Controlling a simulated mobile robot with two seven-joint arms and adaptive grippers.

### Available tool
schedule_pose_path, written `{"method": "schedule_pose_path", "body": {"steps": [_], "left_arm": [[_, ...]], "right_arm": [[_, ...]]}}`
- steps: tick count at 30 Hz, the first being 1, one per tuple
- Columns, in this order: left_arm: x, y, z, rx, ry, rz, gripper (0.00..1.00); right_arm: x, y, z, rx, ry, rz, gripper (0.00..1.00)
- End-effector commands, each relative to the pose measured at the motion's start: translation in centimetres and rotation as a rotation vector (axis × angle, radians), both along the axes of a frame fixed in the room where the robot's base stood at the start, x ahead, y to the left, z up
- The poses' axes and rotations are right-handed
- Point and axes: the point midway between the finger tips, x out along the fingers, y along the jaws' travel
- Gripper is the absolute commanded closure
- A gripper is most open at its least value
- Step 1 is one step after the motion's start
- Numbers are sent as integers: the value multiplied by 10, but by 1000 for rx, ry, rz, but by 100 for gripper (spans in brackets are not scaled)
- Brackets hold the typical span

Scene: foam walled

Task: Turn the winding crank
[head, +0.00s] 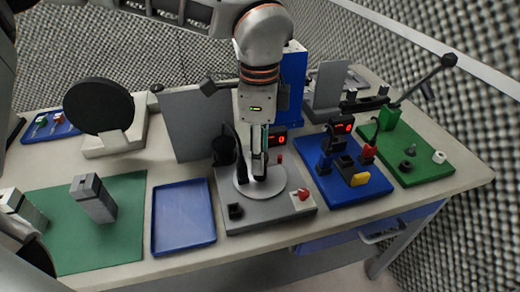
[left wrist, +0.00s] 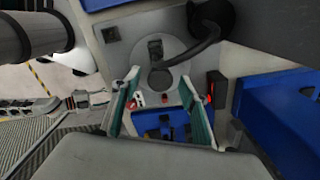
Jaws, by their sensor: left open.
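The crank unit is a grey base (head: 245,218) with a pale round disc (head: 270,188), near the middle of the table. In the left wrist view a black crank arm (left wrist: 188,52) runs from the disc's hub up to a thick dark grip (left wrist: 214,14). In the head view this grip (head: 224,148) stands upright at the disc's back left. My left gripper (head: 259,178) points down over the disc and hides part of it. Its green-padded fingers (left wrist: 161,100) are apart with nothing held between them; the grip is outside them.
A red switch (head: 303,194) and a lit red display (head: 279,139) are close to the disc. A blue board (head: 325,190) with fixtures stands right, a blue tray (head: 184,222) left. A grey upright panel (head: 195,125) is behind left, a blue block (head: 292,85) behind.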

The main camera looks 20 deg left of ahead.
Motion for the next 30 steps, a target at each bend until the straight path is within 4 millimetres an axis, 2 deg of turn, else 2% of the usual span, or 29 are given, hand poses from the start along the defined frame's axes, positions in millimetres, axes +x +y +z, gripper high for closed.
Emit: {"method": "schedule_pose_path", "body": {"steps": [6, 10, 11, 23, 30], "left_arm": [[0, 0, 0, 0, 0, 0, 56], [0, 0, 0, 0, 0, 0, 90], [0, 0, 0, 0, 0, 0, 94], [0, 0, 1, 0, 0, -25, 94], [0, 0, 2, 0, -1, -102, 94]], "right_arm": [[6, -2, 5, -2, -13, -3, 60], [5, -2, 4, -2, -11, -3, 60], [5, -2, 4, -2, -11, -2, 60], [-4, -1, -1, -1, 8, -2, 60], [-4, 1, 3, 4, 6, -1, 60]]}}
